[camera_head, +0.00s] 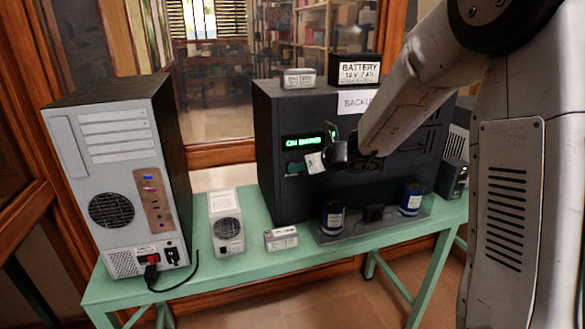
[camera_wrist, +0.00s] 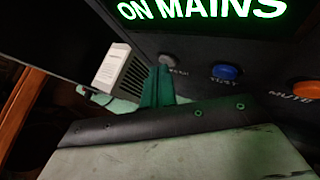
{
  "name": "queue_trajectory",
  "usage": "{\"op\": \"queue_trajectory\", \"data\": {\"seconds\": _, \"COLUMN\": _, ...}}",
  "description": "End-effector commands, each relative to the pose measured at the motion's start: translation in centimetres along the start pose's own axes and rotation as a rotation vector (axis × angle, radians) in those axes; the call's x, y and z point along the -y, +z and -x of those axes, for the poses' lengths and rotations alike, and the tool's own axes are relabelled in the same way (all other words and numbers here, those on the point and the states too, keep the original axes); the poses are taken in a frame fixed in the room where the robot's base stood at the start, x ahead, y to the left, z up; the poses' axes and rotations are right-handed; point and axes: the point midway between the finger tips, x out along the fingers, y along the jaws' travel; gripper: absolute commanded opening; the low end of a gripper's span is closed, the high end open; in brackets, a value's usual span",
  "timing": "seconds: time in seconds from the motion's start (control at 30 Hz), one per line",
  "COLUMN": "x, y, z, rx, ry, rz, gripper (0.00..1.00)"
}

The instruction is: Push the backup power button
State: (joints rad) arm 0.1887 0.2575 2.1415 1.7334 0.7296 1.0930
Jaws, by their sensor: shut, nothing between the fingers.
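The large dark backup unit (camera_head: 288,120) stands on the green table, with a white sign (camera_head: 354,101) partly hidden by my arm. Its lit green display (camera_head: 308,140) reads "ON MAINS" in the wrist view (camera_wrist: 200,8). Below it in the wrist view are a grey button (camera_wrist: 168,60) with an unclear label, a blue button (camera_wrist: 226,72) marked TEST and an orange button (camera_wrist: 306,90) marked MUTE. My gripper (camera_wrist: 162,70) is shut and empty, its green fingertips just below the grey button in that view. I cannot tell whether they touch. My gripper (camera_head: 294,169) is in front of the panel in the head view.
A grey computer tower (camera_head: 115,140) stands at the left of the green table (camera_head: 200,290). A small white box (camera_head: 226,220) and a small battery (camera_head: 281,238) stand between. Two dark blue cylinders (camera_head: 333,218) (camera_head: 411,199) stand before the unit. Batteries (camera_head: 360,70) sit on top.

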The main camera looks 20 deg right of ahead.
Motion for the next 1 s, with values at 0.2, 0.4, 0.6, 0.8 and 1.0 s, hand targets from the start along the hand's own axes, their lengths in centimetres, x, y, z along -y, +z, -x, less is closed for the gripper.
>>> {"op": "queue_trajectory", "data": {"seconds": 0.2, "x": -0.3, "y": -0.4, "z": 0.5, "rx": 0.000, "ry": 0.000, "rz": -0.001, "gripper": 0.00}}
{"op": "queue_trajectory", "data": {"seconds": 0.4, "x": -0.5, "y": -0.5, "z": 0.8, "rx": 0.001, "ry": 0.000, "rz": 0.000, "gripper": 0.00}}
{"op": "queue_trajectory", "data": {"seconds": 0.6, "x": -0.6, "y": -0.6, "z": 0.9, "rx": 0.001, "ry": 0.000, "rz": 0.000, "gripper": 0.00}}
{"op": "queue_trajectory", "data": {"seconds": 0.8, "x": -1.6, "y": -1.5, "z": 2.2, "rx": 0.000, "ry": -0.001, "rz": 0.000, "gripper": 0.00}}
{"op": "queue_trajectory", "data": {"seconds": 1.0, "x": -2.6, "y": -2.5, "z": 3.6, "rx": 0.000, "ry": -0.001, "rz": 0.000, "gripper": 0.00}}
